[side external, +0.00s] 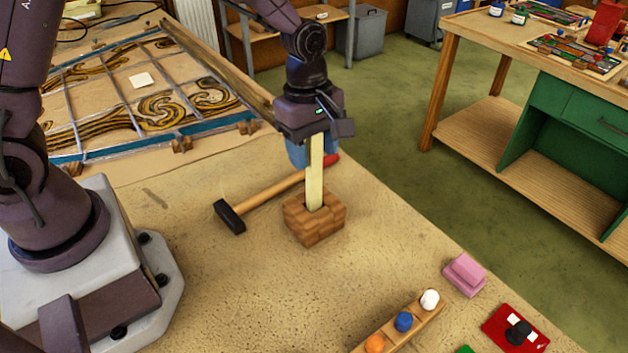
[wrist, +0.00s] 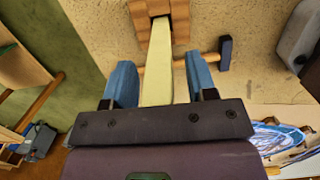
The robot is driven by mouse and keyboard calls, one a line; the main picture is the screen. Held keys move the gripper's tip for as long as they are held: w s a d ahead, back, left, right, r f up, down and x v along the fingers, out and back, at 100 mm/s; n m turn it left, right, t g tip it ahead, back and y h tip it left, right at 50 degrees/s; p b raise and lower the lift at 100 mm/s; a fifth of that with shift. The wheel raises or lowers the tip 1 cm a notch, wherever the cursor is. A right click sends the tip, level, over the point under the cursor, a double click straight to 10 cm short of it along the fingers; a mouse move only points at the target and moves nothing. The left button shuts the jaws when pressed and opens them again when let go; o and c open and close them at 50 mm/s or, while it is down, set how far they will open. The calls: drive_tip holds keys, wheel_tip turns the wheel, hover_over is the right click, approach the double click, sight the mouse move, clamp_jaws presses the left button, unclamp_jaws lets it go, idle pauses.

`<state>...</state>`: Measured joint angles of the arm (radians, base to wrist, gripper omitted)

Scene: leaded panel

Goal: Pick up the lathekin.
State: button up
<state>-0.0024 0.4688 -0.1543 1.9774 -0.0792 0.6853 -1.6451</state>
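The lathekin (side external: 315,180) is a pale cream flat stick standing upright in a brown wooden block (side external: 300,226) on the bench. In the wrist view the lathekin (wrist: 158,62) runs between the two blue fingers of my gripper (wrist: 160,75), with its lower end in the block's slot (wrist: 143,22). My gripper (side external: 312,155) is above the block, pointing down, with its fingers apart on either side of the lathekin's upper part. A narrow gap shows beside each finger, so it looks open. The lathekin's lower end is hidden inside the block.
A hammer (side external: 262,198) lies just behind the block, its handle passing close to it. The leaded panel (side external: 120,95) lies at the back left. A wooden rack with coloured balls (side external: 403,321), a pink block (side external: 464,275) and a red item (side external: 514,328) are at the front right.

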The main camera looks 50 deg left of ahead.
clamp_jaws()
drive_tip(key=shift+r, duration=0.15)
wheel_tip(320, 180, up, 10)
drive_tip(key=shift+f, duration=0.1)
idle(0.6)
